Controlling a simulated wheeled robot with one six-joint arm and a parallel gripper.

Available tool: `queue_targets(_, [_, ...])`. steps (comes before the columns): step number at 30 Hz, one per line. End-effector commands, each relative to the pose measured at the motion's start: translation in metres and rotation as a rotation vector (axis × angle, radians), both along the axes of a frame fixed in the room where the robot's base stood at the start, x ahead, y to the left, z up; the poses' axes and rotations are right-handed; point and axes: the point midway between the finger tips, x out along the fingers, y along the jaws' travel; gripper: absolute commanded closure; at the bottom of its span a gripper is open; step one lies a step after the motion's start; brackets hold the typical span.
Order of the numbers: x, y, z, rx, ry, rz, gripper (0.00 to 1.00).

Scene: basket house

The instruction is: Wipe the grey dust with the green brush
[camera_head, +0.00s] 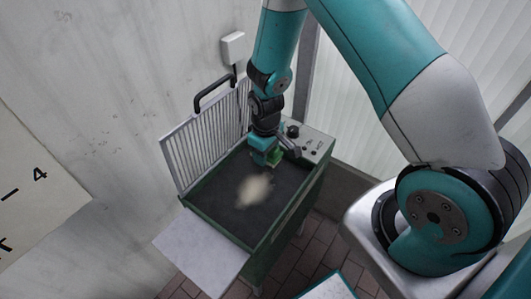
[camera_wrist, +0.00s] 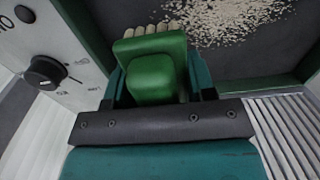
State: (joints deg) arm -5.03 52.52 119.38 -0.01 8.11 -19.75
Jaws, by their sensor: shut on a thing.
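The green brush (camera_wrist: 155,68) is held in my gripper (camera_wrist: 158,88), with its pale bristles at the top in the wrist view. In the head view my gripper (camera_head: 266,157) is low over the back part of a dark tray surface, and a bit of the green brush (camera_head: 275,158) shows beside it. The dust (camera_head: 254,190) is a pale beige-grey patch near the middle of the dark surface, in front of the gripper. In the wrist view the dust (camera_wrist: 225,18) is scattered grains just beyond the bristles. I cannot tell whether the bristles touch the surface.
The dark surface lies in a green-rimmed box (camera_head: 222,232) with a raised slatted lid (camera_head: 205,138) on the left. A control panel with a knob (camera_wrist: 45,72) adjoins the back right. A light side shelf (camera_head: 200,250) sticks out in front. Walls stand close behind.

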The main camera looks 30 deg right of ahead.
Motion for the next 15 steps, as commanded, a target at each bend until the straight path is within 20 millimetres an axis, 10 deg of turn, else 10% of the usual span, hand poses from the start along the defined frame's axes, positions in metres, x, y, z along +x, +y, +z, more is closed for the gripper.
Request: queue_targets(15, [0.000, 0.004, 0.030, 0.000, 0.000, 0.005, 0.80])
